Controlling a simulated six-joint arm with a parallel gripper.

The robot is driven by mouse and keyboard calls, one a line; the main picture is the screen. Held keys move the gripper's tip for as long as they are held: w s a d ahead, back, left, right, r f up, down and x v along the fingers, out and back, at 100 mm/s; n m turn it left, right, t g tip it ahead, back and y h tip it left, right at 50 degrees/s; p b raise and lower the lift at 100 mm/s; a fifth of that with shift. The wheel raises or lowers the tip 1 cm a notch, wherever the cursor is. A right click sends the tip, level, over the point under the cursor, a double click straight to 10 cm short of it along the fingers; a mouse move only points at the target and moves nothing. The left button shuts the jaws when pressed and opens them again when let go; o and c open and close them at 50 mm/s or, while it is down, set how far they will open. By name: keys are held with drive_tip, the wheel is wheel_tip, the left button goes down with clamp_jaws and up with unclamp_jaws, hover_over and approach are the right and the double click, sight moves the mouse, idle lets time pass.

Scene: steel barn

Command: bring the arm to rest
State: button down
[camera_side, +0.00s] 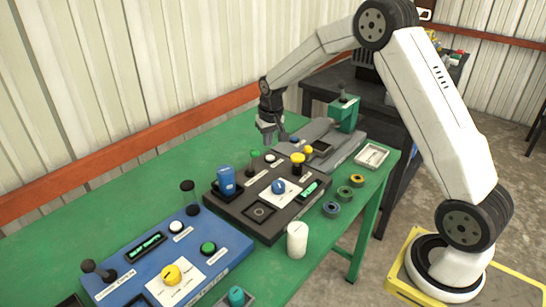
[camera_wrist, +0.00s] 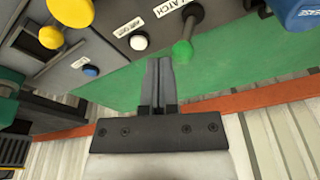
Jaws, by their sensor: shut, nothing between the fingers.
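My gripper (camera_side: 270,136) hangs from the white arm above the far side of the green table in the side view. Its fingers point down and are shut with nothing between them. In the wrist view the shut fingers (camera_wrist: 158,72) lie over the green table top. A green-knobbed lever (camera_wrist: 186,45) stands just ahead and to the right of the fingertips; it also shows in the side view (camera_side: 254,155). A white button (camera_wrist: 139,42) is ahead and to the left. I cannot tell the exact gap between the fingertips and the lever.
A black panel (camera_side: 240,217) carries a blue cylinder (camera_side: 227,180) and a yellow-topped post (camera_side: 298,158). A blue panel (camera_side: 215,275) is nearer, a grey one (camera_side: 346,156) farther. A white cylinder (camera_side: 297,240) and tape rings (camera_side: 332,210) stand along the front edge. The table's far left is clear.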

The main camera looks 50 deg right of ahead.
drive_tip(key=s+a+n, duration=0.2)
drive_tip(key=s+a, duration=0.4)
drive_tip(key=s, duration=0.6)
drive_tip(key=s+a+n, duration=0.2)
drive_tip(key=s+a, duration=0.5)
drive_tip(key=s, duration=0.4)
drive_tip(key=shift+s+a+r+t+y, duration=0.25)
drive_tip(key=shift+s+r+t+y, duration=0.05)
drive_tip(key=shift+s+t+y, duration=0.1)
